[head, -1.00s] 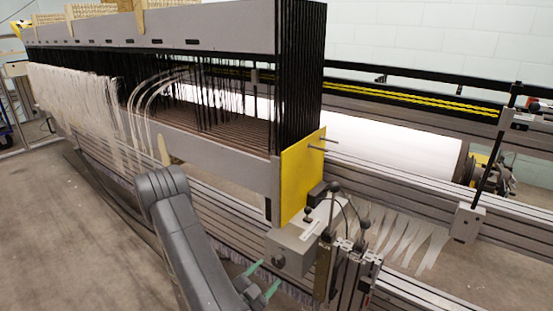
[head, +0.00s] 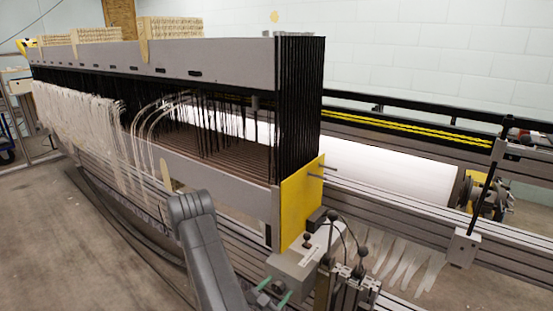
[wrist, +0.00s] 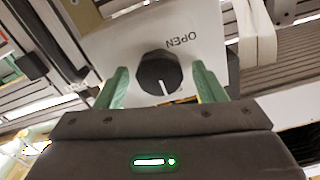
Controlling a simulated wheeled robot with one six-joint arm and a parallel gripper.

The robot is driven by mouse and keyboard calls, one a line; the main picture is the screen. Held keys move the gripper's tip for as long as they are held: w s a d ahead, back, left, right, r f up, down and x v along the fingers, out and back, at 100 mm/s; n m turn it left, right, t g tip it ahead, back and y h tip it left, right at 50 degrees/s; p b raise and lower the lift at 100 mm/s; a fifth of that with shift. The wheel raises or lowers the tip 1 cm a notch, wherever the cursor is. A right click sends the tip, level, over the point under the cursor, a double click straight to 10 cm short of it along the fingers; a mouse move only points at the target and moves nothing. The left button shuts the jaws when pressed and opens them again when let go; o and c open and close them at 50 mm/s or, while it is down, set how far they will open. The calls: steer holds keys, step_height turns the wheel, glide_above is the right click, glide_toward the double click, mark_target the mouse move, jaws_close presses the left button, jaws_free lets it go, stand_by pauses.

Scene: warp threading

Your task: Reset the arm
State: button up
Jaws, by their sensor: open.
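My gripper (head: 272,298) has two green fingers and sits low in the head view, in front of the grey control box (head: 298,262) at the loom's near end. In the wrist view my gripper (wrist: 160,88) is open, with its fingers on either side of a black knob (wrist: 159,74). The knob has a white pointer line and is on a light panel marked OPEN (wrist: 181,41). I cannot tell whether the fingers touch the knob. Nothing is held.
The loom frame (head: 150,60) with hanging white warp threads (head: 85,110) fills the left and middle. A yellow plate (head: 300,203) stands just above the control box. A white roll (head: 400,170) lies behind. Open floor (head: 60,240) is at the left.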

steer(key=shift+r+n+p, duration=0.25)
steer(key=shift+n+p, duration=0.65)
steer(key=shift+p, duration=0.35)
steer(key=shift+a+n, duration=0.15)
steer(key=shift+n, duration=0.15)
steer(key=v, duration=0.6)
steer(key=shift+f, duration=0.25)
